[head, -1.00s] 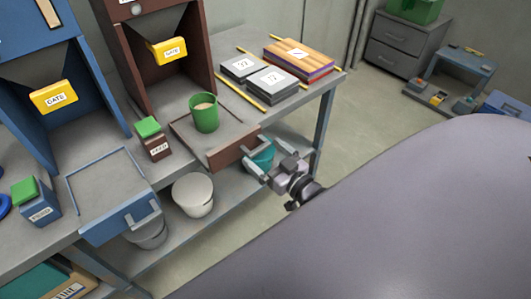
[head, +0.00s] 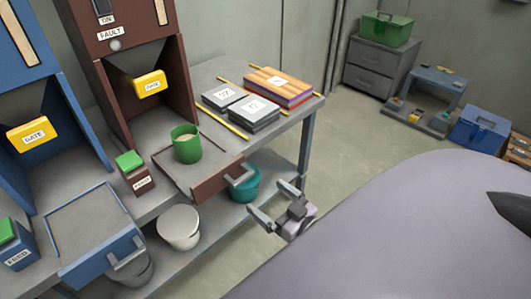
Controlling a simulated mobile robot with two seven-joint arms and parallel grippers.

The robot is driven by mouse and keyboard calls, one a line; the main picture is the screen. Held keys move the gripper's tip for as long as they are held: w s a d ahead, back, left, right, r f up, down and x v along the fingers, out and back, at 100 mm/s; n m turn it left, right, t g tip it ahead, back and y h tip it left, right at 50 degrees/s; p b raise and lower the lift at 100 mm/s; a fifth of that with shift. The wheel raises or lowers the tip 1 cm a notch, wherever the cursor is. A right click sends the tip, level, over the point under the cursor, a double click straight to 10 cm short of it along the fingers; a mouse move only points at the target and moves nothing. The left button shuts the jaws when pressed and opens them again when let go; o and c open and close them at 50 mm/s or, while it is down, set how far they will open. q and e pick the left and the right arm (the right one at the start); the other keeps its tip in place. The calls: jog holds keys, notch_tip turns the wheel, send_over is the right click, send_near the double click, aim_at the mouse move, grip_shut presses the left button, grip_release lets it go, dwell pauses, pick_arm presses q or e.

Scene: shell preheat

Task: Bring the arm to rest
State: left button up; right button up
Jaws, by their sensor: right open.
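My right gripper (head: 264,196) is open and empty. It is in front of the bench, right of the brown tray's handle (head: 241,176) and apart from it. My large smooth grey arm surface fills the lower right of the head view. The brown tray (head: 205,188) juts from the foot of the brown machine (head: 105,75), and a green cup (head: 187,148) with pale contents stands upright on it. My left gripper is not in view.
A teal bucket (head: 247,187) and a white bucket (head: 178,225) sit on the shelf under the bench. A blue machine with a blue tray (head: 98,255) is at left. Stacked plates (head: 240,107) lie on the bench. Floor (head: 345,140) right of the bench is clear.

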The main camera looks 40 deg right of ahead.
dwell(0.5)
jog(key=s+a+f+n+g+y, duration=0.1)
jog(key=s+a+f+g, duration=0.6)
jog(key=s+a+f, duration=0.2)
jog(key=shift+s+a+n+g, duration=0.3)
jog(key=shift+s+a, duration=0.3)
jog(key=shift+a, duration=0.5)
dwell(0.8)
